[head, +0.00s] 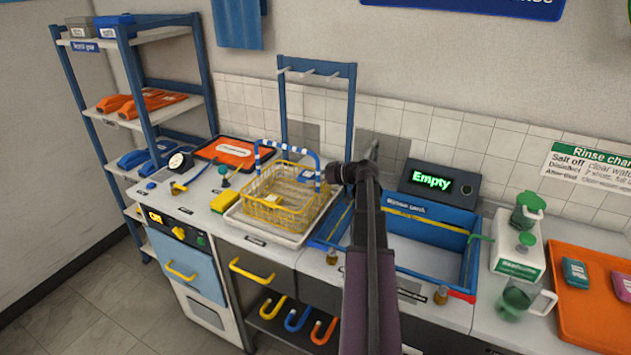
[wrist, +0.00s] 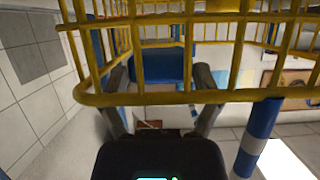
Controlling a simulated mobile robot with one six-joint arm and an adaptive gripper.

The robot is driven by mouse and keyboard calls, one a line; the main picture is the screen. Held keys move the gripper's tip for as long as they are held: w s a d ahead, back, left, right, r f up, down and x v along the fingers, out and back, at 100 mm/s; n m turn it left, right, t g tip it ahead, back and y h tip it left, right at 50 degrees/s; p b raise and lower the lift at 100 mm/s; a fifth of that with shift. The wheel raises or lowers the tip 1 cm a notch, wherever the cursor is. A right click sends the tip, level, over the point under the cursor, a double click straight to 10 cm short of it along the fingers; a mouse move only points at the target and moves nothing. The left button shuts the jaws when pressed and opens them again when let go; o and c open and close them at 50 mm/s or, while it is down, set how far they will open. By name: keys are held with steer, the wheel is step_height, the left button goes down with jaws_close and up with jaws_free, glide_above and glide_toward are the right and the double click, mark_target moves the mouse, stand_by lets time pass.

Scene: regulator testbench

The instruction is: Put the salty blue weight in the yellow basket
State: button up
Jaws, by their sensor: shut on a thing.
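The yellow wire basket (head: 272,218) stands on a white tray on the counter, its blue-and-white striped handle upright. In the wrist view its yellow wires (wrist: 100,98) cross the top of the picture, in front of the fingers. My gripper (wrist: 163,78) is shut on a blue block (wrist: 160,65), which looks like the blue weight; the wires partly cover it. Whether the block is inside or beyond the basket wall I cannot tell.
A blue-rimmed sink (head: 425,228) lies right of the basket, with a display (head: 438,183) reading "Empty" behind it. A blue hook stand (head: 318,68) rises behind the basket. A yellow sponge (head: 224,202) lies left. Green-lidded jugs and an orange tray (head: 580,325) are at right.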

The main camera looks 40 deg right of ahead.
steer(key=shift+f+b, duration=0.6)
steer(key=shift+b, duration=0.05)
steer(key=o, duration=1.1)
steer(key=shift+r, duration=0.15)
steer(key=shift+r+p, duration=0.65)
steer(key=shift+p, duration=0.15)
steer(key=p+v, duration=0.4)
steer(key=v, duration=0.8)
steer(key=shift+d+f, duration=0.1)
